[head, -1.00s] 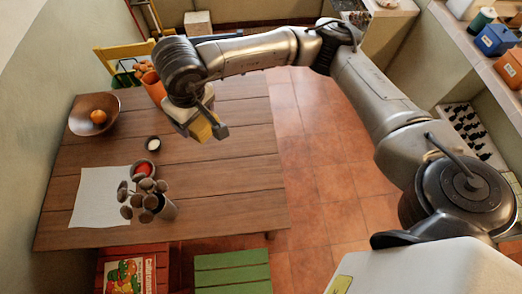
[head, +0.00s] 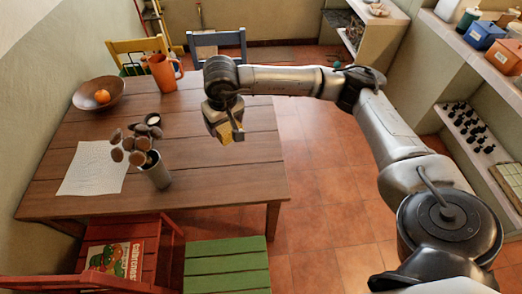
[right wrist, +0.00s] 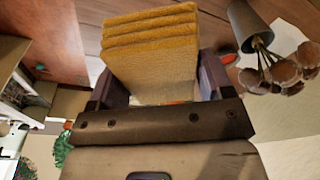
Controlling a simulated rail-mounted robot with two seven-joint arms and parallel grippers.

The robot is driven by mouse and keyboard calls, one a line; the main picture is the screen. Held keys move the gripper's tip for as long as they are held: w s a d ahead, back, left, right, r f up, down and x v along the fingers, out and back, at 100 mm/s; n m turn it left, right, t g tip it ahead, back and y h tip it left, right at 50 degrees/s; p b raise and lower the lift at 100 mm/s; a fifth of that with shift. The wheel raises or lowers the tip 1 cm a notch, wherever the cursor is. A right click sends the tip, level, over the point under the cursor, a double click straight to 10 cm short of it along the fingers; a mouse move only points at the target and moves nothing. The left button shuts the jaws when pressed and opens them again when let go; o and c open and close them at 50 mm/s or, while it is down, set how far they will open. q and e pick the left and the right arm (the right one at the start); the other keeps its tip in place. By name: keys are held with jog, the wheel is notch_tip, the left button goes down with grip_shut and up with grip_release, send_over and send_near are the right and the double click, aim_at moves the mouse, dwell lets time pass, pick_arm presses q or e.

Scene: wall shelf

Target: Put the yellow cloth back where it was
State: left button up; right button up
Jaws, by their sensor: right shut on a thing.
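The yellow cloth (right wrist: 150,45) is a folded, layered stack in the right wrist view, held between the two dark fingers of my right gripper (head: 226,133). In the head view only a small part of the cloth (head: 225,132) shows at the fingertips. My right gripper is shut on it and hangs above the right part of the wooden table (head: 215,165). I cannot tell the exact height above the tabletop. My left gripper is not in view.
A pot of brown mushroom-like stems (head: 155,172) and a white sheet (head: 92,170) are on the table's left. A bowl with an orange (head: 99,93) and an orange jug (head: 162,75) stand behind. Chairs surround the table. Shelves (head: 478,62) line the right wall.

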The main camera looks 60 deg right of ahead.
jog(key=s+d+f+m+b, duration=0.3)
jog(key=s+d+f+b, duration=0.1)
jog(key=d+f+b, duration=0.8)
jog(key=s+d+f+m+b, duration=0.35)
jog(key=d+f+b, duration=0.7)
jog(key=d, duration=0.45)
jog(key=b, duration=0.5)
send_over(261, 138)
jog(key=shift+g+h, duration=0.3)
jog(key=shift+h, duration=0.1)
jog(key=f, duration=0.5)
jog(key=shift+s+a+f, duration=0.15)
jog(key=shift+a+f, duration=0.05)
jog(key=shift+f, duration=0.2)
jog(key=shift+n, duration=0.25)
notch_tip(261, 138, down, 4)
jog(key=shift+f+b, duration=0.1)
jog(key=shift+b, duration=1.05)
jog(key=o, duration=0.9)
